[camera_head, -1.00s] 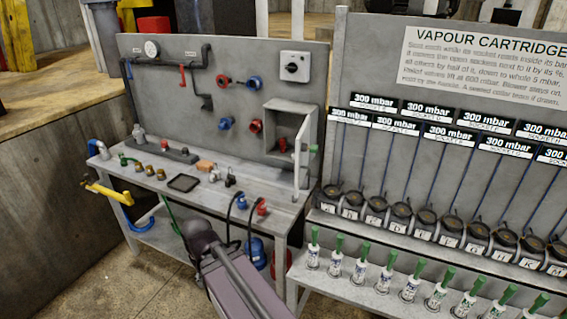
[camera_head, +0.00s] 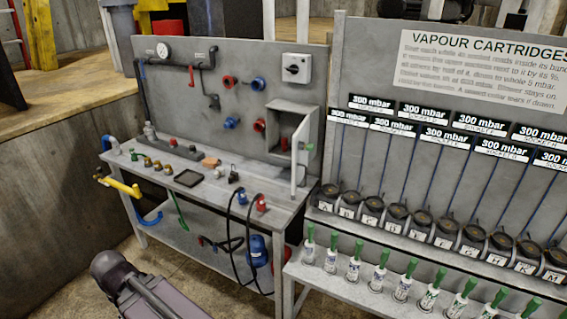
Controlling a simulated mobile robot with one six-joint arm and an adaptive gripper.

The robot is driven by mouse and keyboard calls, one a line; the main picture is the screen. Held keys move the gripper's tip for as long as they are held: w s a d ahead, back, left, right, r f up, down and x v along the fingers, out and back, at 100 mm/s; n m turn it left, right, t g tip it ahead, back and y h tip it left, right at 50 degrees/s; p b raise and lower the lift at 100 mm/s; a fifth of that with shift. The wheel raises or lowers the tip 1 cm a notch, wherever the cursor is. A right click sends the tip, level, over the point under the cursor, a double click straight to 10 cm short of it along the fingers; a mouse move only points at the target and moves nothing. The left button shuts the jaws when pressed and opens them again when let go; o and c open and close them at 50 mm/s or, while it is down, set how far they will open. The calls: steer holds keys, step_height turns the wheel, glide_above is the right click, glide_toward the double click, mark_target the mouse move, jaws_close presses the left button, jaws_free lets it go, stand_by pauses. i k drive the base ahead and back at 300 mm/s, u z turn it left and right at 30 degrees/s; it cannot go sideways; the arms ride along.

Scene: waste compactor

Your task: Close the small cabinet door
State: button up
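The small grey cabinet (camera_head: 283,113) is fixed to the grey back panel above the right end of the workbench. Its door (camera_head: 301,155) stands open, swung out toward me on the right side, seen nearly edge-on. A small green knob or handle (camera_head: 310,147) shows on the door's right face. The cabinet's dark inside is partly visible. A dark purple-grey part of my arm is at the bottom left, in front of the bench and well apart from the cabinet. My gripper's fingers are not visible.
The workbench (camera_head: 265,214) holds small fittings, a black tray (camera_head: 187,178) and cables. A blue pump-like item (camera_head: 257,250) sits on its lower shelf. A cartridge rack (camera_head: 440,225) with green-capped bottles stands close on the right. Open floor lies at the bottom left.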

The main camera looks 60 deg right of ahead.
mark_target(300, 137)
steer(key=u, duration=0.25)
steer(key=k, duration=1.25)
steer(key=z, duration=1.7)
steer(key=i, duration=0.7)
steer(key=u, duration=0.2)
